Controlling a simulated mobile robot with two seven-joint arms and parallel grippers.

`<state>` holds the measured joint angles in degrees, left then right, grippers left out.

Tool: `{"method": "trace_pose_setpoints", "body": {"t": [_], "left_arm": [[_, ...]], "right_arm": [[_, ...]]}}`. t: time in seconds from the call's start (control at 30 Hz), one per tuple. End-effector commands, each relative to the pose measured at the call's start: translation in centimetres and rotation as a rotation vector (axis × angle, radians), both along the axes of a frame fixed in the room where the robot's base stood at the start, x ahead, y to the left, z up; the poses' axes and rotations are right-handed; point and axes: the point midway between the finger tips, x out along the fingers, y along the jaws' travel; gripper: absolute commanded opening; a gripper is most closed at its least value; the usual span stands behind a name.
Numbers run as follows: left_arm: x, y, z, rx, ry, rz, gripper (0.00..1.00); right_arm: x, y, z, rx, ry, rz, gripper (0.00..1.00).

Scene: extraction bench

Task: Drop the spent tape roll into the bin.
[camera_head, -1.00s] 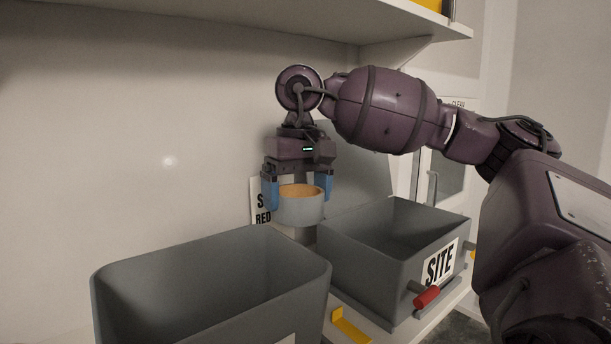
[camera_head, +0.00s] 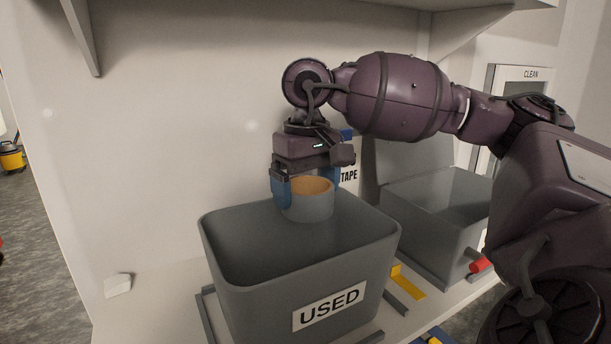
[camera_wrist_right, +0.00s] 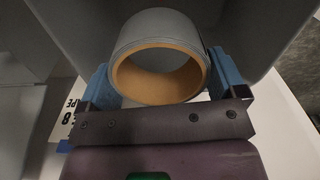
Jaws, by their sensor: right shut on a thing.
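The tape roll (camera_head: 309,203) is grey outside with an orange core. My right gripper (camera_head: 307,190) is shut on it, with a blue finger on each side. The roll hangs over the grey bin (camera_head: 245,301) labelled USED, in front of its back rim area. In the right wrist view the roll (camera_wrist_right: 158,70) sits between the blue fingers (camera_wrist_right: 163,82), its orange inner ring facing the camera. The bin's inside floor is mostly hidden in the head view. My left gripper is not in view.
A yellow piece (camera_head: 408,282) lies between the two containers. A small white block (camera_head: 117,285) lies left of the bin. A shelf overhangs above.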

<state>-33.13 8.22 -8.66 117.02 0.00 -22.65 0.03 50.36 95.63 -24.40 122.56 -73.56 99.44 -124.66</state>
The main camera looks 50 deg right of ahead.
Motion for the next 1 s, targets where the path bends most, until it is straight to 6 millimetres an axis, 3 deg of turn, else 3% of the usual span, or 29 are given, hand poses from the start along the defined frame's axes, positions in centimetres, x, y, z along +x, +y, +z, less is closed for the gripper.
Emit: {"method": "trace_pose_setpoints", "body": {"t": [0.1, 0.3, 0.7, 0.73, 0.8, 1.0], "left_arm": [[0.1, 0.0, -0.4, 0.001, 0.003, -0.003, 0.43], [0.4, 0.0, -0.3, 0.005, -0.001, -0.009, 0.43], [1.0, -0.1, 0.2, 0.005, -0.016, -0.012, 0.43], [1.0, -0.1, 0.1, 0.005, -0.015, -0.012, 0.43], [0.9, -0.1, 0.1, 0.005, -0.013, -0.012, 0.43], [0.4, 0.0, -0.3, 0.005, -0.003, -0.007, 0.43]], "right_arm": [[0.0, 0.0, -1.6, -0.001, 0.005, 0.000, 0.67], [0.0, 0.0, -2.9, 0.000, 0.002, -0.001, 0.67], [0.0, 0.0, -3.3, 0.001, 0.000, -0.001, 0.67], [0.0, 0.0, -3.2, 0.001, 0.000, 0.000, 0.92], [0.0, 0.0, -3.2, 0.001, 0.000, -0.001, 1.00], [0.0, 0.0, -3.2, 0.001, 0.000, -0.001, 1.00]]}}
